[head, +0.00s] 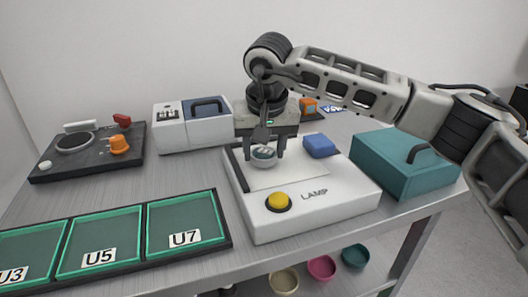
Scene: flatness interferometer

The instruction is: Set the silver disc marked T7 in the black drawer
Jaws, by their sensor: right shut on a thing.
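My right gripper (265,153) points down over the white lamp unit (325,222). It is shut on a small round silver disc (264,161), which is at or just above the pale plate on top of the unit. I cannot tell whether the disc touches the plate, and no T7 mark is readable on it. My left gripper is not in view. I see no black drawer that I can make out for sure.
A black tray (226,240) with green compartments marked U3, U5 and U7 lies front left. A teal box (392,172) stands right of the lamp unit. A black board (48,175) and a blue-and-white case (208,133) stand behind. Bowls (321,267) sit below the table.

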